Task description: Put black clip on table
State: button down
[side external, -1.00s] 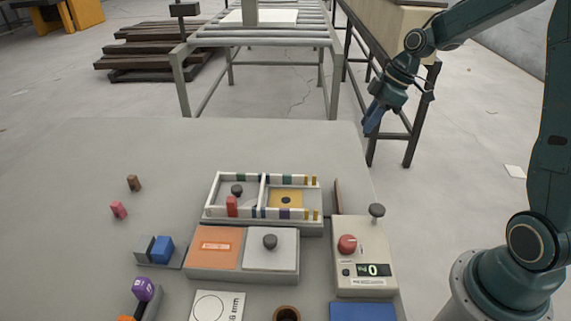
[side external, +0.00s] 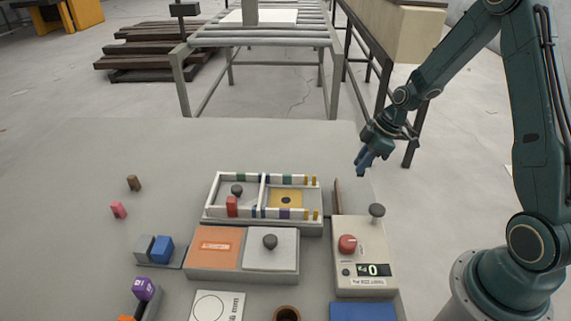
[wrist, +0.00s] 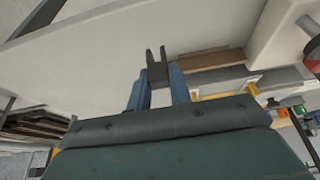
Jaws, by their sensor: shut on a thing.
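My gripper (side external: 362,164) is in the air at the far right edge of the table (side external: 90,160), beyond the control box. In the wrist view its two blue fingers (wrist: 156,90) are shut on the black clip (wrist: 157,70), a small dark piece with two prongs pointing away from my gripper. The clip cannot be made out in the side view. In the wrist view the pale tabletop (wrist: 90,60) lies beyond the clip.
A brown strip (side external: 338,196) stands by the control box (side external: 364,257), which has a red knob. A white-framed tray (side external: 212,195) with small parts is left of it. The table's back left is mostly clear, with small brown (side external: 134,183) and pink (side external: 118,210) pieces.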

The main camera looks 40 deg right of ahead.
jog(key=shift+f, duration=1.9)
jog(key=shift+f, duration=0.15)
jog(key=c, duration=1.3)
grip_release()
jog(key=shift+v, duration=6.15)
